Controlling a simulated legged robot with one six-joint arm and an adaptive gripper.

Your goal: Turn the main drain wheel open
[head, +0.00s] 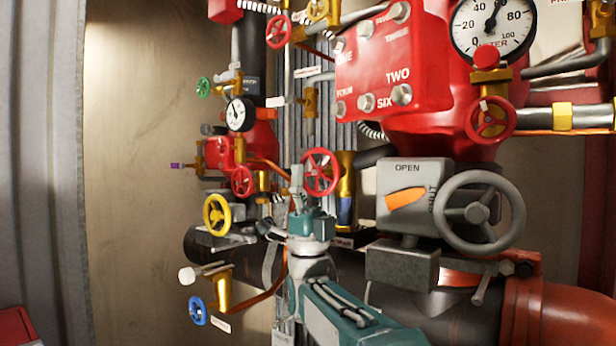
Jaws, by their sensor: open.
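Several handwheels show in the head view, and their tags are too small to read, so I cannot tell which is the main drain wheel. A red wheel (320,172) on a brass valve (346,187) is closest to my gripper in the picture. A yellow wheel (217,215) and a blue wheel (197,311) are to the left. A large grey wheel (479,213) is to the right, on a box marked OPEN and SHUT with an orange pointer (406,198). My gripper (297,180) is open, with no object seen in it. It is partly hidden by my wrist, and contact with the red wheel cannot be told.
A red valve body (408,62) with a round gauge (493,25) fills the upper right. A smaller gauge (240,114), a green wheel (204,87) and other red wheels crowd the left side. A thick dark pipe (425,312) crosses low. The left wall (135,190) is bare.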

